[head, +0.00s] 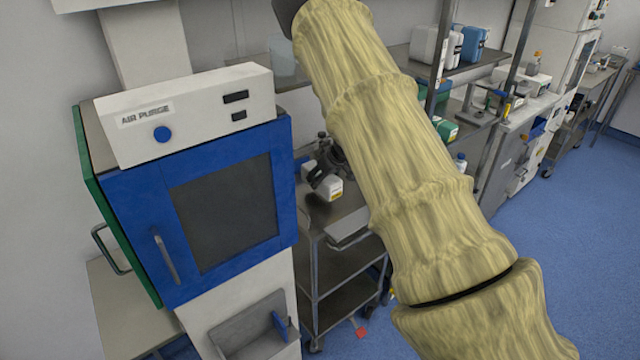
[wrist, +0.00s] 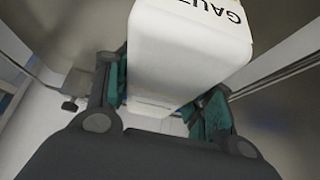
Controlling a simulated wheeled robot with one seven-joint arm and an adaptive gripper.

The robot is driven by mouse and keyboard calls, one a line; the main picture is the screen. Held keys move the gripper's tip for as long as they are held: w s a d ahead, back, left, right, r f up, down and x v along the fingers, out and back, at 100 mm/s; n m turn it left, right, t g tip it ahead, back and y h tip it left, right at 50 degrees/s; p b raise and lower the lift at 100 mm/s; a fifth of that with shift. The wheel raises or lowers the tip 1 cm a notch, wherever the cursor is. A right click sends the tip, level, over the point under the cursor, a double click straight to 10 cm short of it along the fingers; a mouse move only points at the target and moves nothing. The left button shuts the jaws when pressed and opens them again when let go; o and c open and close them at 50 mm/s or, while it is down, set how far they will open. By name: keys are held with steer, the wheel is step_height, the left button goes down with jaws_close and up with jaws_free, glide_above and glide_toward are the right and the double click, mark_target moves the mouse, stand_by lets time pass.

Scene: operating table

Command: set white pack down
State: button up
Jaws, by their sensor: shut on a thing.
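The white pack (head: 327,188) is a small white box with a yellow and dark band, seen in the head view at the top of the steel cart. My gripper (head: 322,172) is shut on it. In the wrist view the white pack (wrist: 188,50) fills the upper middle, with black letters reading "GAU" near its top edge. The teal finger pads of my gripper (wrist: 160,100) lie on both sides of it. I cannot tell whether the pack's underside touches the cart top (head: 345,222). My arm hides part of the cart's right side.
A blue-fronted cabinet (head: 205,215) marked AIR PURGE stands close on the left of the cart. Behind is a shelf rack with a blue container (head: 474,44) and a green-and-white box (head: 445,128). Bare cart top shows in front of the pack. Blue floor is open at right.

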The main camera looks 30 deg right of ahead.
mark_target(333, 181)
steer(key=shift+w+a+r, duration=0.1)
steer(key=shift+w, duration=0.2)
steer(key=shift+f+p, duration=0.5)
steer(key=shift+f, duration=1.35)
steer(key=shift+s, duration=0.1)
steer(key=o, duration=1.2)
steer(key=shift+f, duration=0.15)
steer(key=shift+r, duration=0.2)
steer(key=b+v, duration=0.1)
steer(key=v, duration=1.1)
steer(key=shift+b, duration=0.3)
